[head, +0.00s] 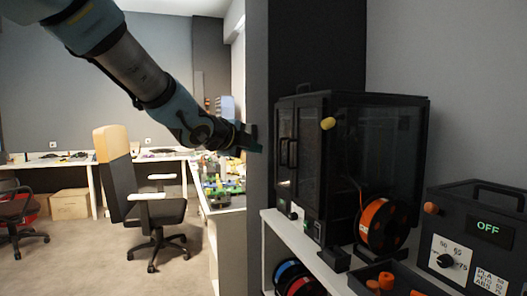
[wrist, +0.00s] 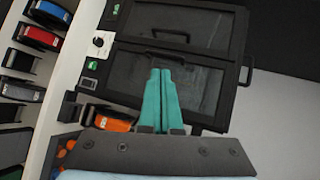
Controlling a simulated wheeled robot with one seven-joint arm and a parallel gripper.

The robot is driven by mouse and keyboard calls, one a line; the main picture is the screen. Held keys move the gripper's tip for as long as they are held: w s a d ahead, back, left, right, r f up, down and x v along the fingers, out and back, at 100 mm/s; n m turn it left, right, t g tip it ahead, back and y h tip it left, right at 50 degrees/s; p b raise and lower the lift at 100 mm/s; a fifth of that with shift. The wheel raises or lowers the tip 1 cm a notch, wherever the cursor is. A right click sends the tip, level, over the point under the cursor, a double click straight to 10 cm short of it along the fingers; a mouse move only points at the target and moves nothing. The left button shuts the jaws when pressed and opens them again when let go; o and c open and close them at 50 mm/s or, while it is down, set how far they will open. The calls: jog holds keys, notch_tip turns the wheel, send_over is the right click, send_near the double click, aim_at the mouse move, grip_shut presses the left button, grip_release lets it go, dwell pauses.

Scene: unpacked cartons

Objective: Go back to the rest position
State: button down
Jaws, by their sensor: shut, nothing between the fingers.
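My gripper (head: 258,138) is at the end of my arm, which reaches in from the upper left in the head view. It is in the air in front of the black enclosure (head: 375,135), left of its doors. In the wrist view the two green fingers (wrist: 162,75) are together with nothing between them. Behind them the enclosure's dark doors and handles (wrist: 165,35) show. The enclosure's doors look shut.
A white shelf (head: 290,235) bears the enclosure, an orange spool (head: 382,224) and a black control box (head: 478,235) reading OFF. More spools (head: 290,275) sit below. An office chair (head: 150,205) and desks stand at left. Open floor (head: 90,262) lies at lower left.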

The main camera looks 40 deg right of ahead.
jog(key=shift+s+a+r, duration=0.1)
jog(key=shift+a, duration=0.25)
jog(key=w+a+f+n+t+y, duration=0.1)
jog(key=w+a+f+n+y, duration=0.3)
jog(key=a, duration=0.5)
jog(key=w+a+f+n+t+y, duration=0.1)
jog(key=w+a+f+n+y, duration=0.1)
jog(key=w+a+f+n, duration=0.5)
jog(key=w+a+f+n+t+y, duration=0.1)
jog(key=w+a+f+n+y, duration=0.2)
jog(key=a, duration=0.8)
jog(key=s+a+f+n+g+y, duration=0.1)
jog(key=s+a+f+n, duration=0.3)
jog(key=a, duration=0.4)
jog(key=s+a+f+n+g+y, duration=0.2)
jog(key=s+a+f+n+g, duration=0.1)
jog(key=a+n, duration=0.4)
jog(key=s+a+f+n+g+y, duration=0.1)
jog(key=s+a+f+n+g, duration=0.1)
jog(key=s+a+f+n, duration=0.3)
jog(key=s+a+n, duration=0.1)
jog(key=s+a, duration=0.1)
jog(key=a, duration=0.1)
jog(key=shift+a+y, duration=0.3)
jog(key=shift+a, duration=0.1)
jog(key=shift+f, duration=0.1)
